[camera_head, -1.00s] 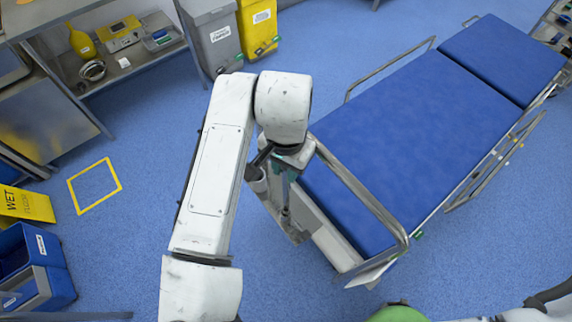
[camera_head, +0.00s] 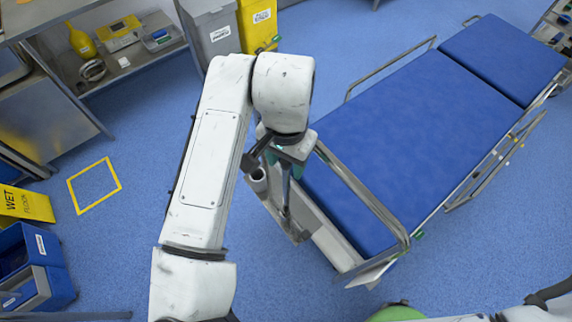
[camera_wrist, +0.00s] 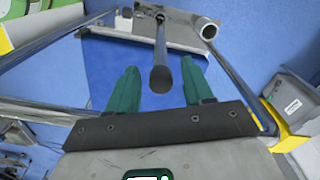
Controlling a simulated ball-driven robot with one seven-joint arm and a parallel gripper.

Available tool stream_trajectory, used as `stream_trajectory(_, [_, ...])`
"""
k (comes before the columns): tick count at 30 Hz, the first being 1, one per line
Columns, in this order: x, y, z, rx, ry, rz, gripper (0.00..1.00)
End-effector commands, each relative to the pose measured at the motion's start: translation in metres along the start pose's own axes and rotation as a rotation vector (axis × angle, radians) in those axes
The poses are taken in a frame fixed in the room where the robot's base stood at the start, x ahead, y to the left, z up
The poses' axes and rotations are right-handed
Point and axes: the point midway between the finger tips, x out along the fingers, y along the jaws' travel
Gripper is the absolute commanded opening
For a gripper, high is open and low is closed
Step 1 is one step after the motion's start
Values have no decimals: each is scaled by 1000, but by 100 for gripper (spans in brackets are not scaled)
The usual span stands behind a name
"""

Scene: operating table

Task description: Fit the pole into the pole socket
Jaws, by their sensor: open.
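The pole (camera_wrist: 161,50) is a thin dark grey rod with a thicker dark end facing the wrist camera. Its far end meets a metal ledge at the end of the operating table. The pole socket (camera_wrist: 206,28) is a grey open-topped tube beside it, to the right in the wrist view and to the left in the head view (camera_head: 258,181). My gripper (camera_wrist: 160,82) is open, with its green fingers on either side of the pole's near end. Gaps show on both sides. The arm partly hides the gripper in the head view (camera_head: 285,162).
The blue operating table (camera_head: 395,145) extends to the upper right, with a metal rail (camera_head: 365,190) close to my gripper. Grey (camera_head: 212,38) and yellow (camera_head: 258,25) bins stand behind. A shelf unit (camera_head: 120,68) is at the upper left.

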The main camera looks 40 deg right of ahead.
Motion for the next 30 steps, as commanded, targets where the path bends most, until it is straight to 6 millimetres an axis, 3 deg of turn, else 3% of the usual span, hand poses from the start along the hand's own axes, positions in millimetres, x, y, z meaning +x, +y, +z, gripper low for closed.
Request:
stream_trajectory(6, [-46, -1, -1, 3, 0, -5, 51])
stream_trajectory(13, [-81, 0, -1, 1, 0, -3, 51])
stream_trajectory(19, [-92, 0, 0, 0, 0, -1, 51])
stream_trajectory(30, [-93, 0, 0, 0, 0, -1, 51])
